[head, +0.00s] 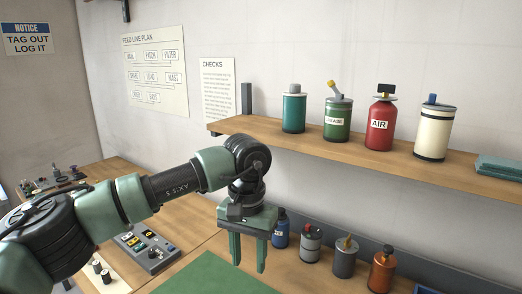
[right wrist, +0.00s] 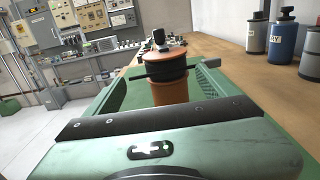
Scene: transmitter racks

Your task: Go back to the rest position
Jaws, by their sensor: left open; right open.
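My left gripper (head: 248,266) hangs with its fingers down and apart, empty, over the bench in front of the small bottles. In the right wrist view, my right gripper (right wrist: 168,74) is open, with one green finger on each side of an orange canister (right wrist: 170,92) with a black band. I cannot tell whether the fingers touch it. My right gripper is not in the head view.
A wooden shelf (head: 350,158) holds a teal canister (head: 293,113), a green one (head: 338,120), a red AIR bottle (head: 380,125) and a cream canister (head: 434,132). Below stand blue (head: 280,230), silver (head: 311,244), grey (head: 345,260) and orange (head: 382,272) bottles. A control box (head: 147,250) lies left.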

